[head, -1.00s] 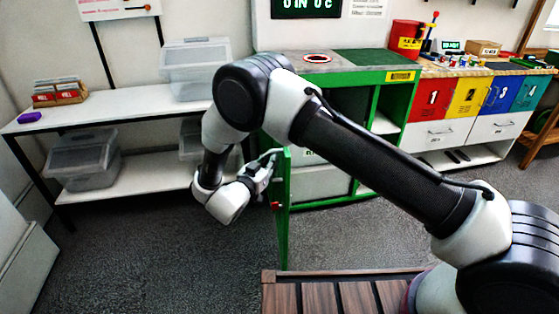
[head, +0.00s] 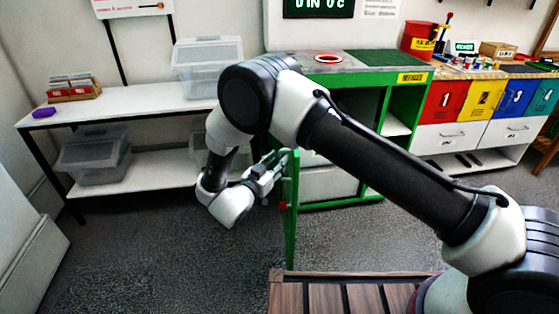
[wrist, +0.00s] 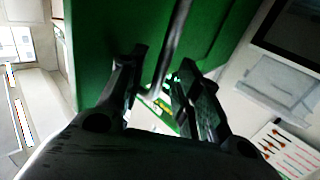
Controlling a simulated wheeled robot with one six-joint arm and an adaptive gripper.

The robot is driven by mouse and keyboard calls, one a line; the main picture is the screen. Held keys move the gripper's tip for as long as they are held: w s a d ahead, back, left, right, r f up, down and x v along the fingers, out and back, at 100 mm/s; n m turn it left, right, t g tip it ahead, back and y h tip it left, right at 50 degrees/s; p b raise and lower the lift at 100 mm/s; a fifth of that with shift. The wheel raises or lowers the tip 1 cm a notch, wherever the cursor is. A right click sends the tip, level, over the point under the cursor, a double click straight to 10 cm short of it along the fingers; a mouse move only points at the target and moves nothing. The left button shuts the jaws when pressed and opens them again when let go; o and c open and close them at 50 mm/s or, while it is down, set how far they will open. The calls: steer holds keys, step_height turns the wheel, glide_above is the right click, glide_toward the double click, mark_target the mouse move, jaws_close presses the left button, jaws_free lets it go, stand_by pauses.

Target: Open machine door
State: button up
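The green machine door (head: 291,212) stands swung out from the green cabinet, seen nearly edge-on in the head view. It fills the upper middle of the wrist view (wrist: 112,25). A grey bar handle (wrist: 176,42) runs down the door face there. My gripper (head: 277,163) is beside the door's upper part. In the wrist view my gripper (wrist: 162,66) has its fingers apart, with the handle between them and a visible gap on the left side. I cannot tell whether the right finger touches the handle.
The green machine cabinet (head: 408,92) stands behind the door. A white shelf (head: 130,108) with clear bins (head: 207,68) is at the left. Numbered drawers (head: 445,102) are at the right. Dark carpet (head: 160,240) is clear at the front left.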

steer(key=v, duration=1)
